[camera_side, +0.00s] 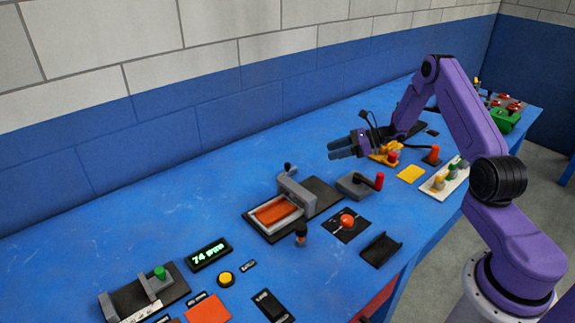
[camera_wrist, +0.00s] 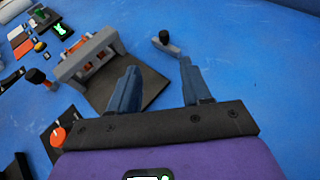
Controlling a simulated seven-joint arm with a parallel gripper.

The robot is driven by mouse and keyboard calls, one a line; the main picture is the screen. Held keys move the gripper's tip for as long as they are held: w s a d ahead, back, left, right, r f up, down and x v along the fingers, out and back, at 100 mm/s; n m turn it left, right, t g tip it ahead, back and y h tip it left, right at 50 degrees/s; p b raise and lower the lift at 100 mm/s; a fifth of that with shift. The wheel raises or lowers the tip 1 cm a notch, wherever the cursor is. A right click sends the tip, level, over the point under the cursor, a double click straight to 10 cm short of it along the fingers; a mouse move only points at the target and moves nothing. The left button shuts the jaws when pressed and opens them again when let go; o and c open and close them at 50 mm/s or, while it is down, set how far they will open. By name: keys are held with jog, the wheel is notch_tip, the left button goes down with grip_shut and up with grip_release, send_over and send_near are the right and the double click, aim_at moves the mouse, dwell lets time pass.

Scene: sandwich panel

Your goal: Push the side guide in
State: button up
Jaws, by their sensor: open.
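A short grey bar with a black knob, which looks like the side guide (camera_wrist: 172,46), lies at the far edge of a black base plate (camera_wrist: 148,90) in the wrist view. In the side view its black knob (camera_side: 287,167) shows behind a grey arch (camera_side: 296,193), which partly hides the bar. My gripper (camera_side: 334,150) is open and empty, above the table to the right of the knob. In the wrist view the two fingers of my gripper (camera_wrist: 160,68) are apart, with the bar beyond the gap between their tips. No contact shows.
An orange panel in a pale tray (camera_side: 276,212) sits under the arch. A black-knobbed post (camera_side: 301,234), a red ball knob (camera_side: 347,221) and a red-handled grey block (camera_side: 360,186) stand nearby. The blue table behind the arch is clear up to the wall.

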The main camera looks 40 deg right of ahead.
aim_at(289, 164)
jog(key=x, duration=1.7)
jog(key=shift+w+d+f, duration=0.15)
jog(key=shift+w, duration=0.1)
